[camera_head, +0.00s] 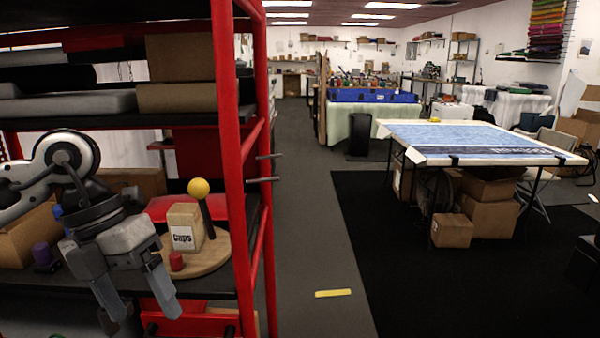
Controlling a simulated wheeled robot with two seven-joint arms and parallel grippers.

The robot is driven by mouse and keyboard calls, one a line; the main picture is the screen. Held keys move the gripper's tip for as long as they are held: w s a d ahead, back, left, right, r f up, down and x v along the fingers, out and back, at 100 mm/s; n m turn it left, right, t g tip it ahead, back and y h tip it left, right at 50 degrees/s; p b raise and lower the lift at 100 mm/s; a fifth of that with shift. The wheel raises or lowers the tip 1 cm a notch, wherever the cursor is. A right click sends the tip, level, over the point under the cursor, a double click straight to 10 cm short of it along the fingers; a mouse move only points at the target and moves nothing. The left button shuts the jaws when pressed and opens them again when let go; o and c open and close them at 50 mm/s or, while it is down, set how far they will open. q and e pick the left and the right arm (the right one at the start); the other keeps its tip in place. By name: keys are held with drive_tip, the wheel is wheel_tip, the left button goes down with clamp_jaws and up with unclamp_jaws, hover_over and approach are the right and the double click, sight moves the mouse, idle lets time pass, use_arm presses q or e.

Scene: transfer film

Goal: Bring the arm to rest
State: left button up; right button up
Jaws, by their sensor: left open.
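My left arm comes in from the left edge in front of a red shelf rack. My left gripper (143,300) hangs pointing down at the rack's front, its two fingers spread apart with nothing seen between them. Right of it, on the rack's middle shelf, a round wooden board (212,252) holds a small box marked "Caps" (184,227), a yellow ball on a dark stick (199,188) and a small red cylinder (177,261). The gripper is close to the board; whether they touch I cannot tell. My right gripper is not in view.
The red rack post (229,150) stands just right of the board, with dark pegs sticking out. A grey aisle with a yellow strip (333,293) lies open. A blue-topped table (470,138) stands at right with boxes beneath.

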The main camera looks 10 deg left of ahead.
use_arm(q)
drive_tip(key=s+d+r+n+t+h, duration=0.15)
drive_tip(key=d+n+h, duration=0.35)
drive_tip(key=d+h, duration=1.45)
drive_tip(key=w+a+f+n+t+y, duration=0.25)
drive_tip(key=f+n+t+y, duration=0.5)
drive_tip(key=n, duration=0.45)
drive_tip(key=w+a+f+n+t+y, duration=0.2)
drive_tip(key=a+f+n+t+y, duration=0.1)
drive_tip(key=f+n+t+y, duration=0.55)
drive_tip(key=s+a+f+n+g+y, duration=0.2)
drive_tip(key=s+f+n+g, duration=0.1)
drive_tip(key=f, duration=0.5)
drive_tip(key=s+a+f+n+g+y, duration=0.1)
drive_tip(key=s+a+f+n+g, duration=0.1)
drive_tip(key=s+f+n, duration=0.4)
wheel_tip(320, 180, down, 2)
drive_tip(key=s+g, duration=0.1)
drive_tip(key=s, duration=0.1)
drive_tip(key=shift+s+a+f+y, duration=0.15)
drive_tip(key=shift+s+a+y, duration=0.05)
drive_tip(key=shift+s+y, duration=0.15)
